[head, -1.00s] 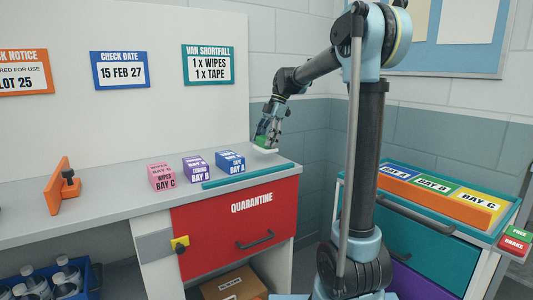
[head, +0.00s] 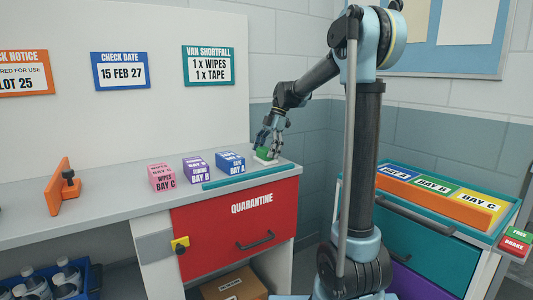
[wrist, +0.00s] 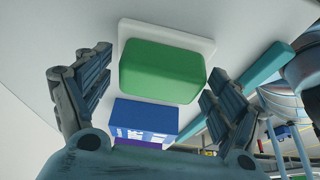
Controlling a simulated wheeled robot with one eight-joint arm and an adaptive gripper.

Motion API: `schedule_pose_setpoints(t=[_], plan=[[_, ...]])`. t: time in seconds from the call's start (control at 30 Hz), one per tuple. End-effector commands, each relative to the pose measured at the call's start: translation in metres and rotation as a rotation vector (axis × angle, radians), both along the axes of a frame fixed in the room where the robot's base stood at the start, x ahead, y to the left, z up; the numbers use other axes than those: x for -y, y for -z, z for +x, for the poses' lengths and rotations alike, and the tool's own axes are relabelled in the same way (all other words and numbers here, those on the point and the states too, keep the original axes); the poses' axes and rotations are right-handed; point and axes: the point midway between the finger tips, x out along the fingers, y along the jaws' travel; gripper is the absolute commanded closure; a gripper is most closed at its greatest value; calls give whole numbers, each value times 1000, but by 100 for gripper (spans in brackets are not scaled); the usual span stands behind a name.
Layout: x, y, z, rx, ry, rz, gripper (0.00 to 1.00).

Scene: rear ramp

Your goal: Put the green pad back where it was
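The green pad (head: 264,154) with a white base (head: 265,161) is at the right end of the grey counter, behind the blue tape box (head: 231,162). In the wrist view the green pad (wrist: 162,70) shows between my fingers, its white base (wrist: 195,42) against the pale counter surface. My gripper (head: 268,148) points down around the pad. In the wrist view my gripper (wrist: 158,78) has its fingers spread, with a visible gap on the pad's left side; the right fingers are close to its edge. Contact on that side is unclear.
A purple tubing box (head: 196,169) and a pink wipes box (head: 162,177) stand left of the tape box. A teal strip (head: 250,176) runs along the counter's front edge. An orange bracket (head: 57,187) stands further left. A cart with labelled bays (head: 440,193) stands right.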

Motion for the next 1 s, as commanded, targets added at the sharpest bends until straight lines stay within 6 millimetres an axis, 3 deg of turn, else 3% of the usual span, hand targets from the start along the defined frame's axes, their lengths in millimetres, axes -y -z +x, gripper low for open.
schedule_pose_setpoints(t=[0.37,1.0], plan=[[2,-6,1,0,2,0,14],[35,-101,24,0,2,0,14]])
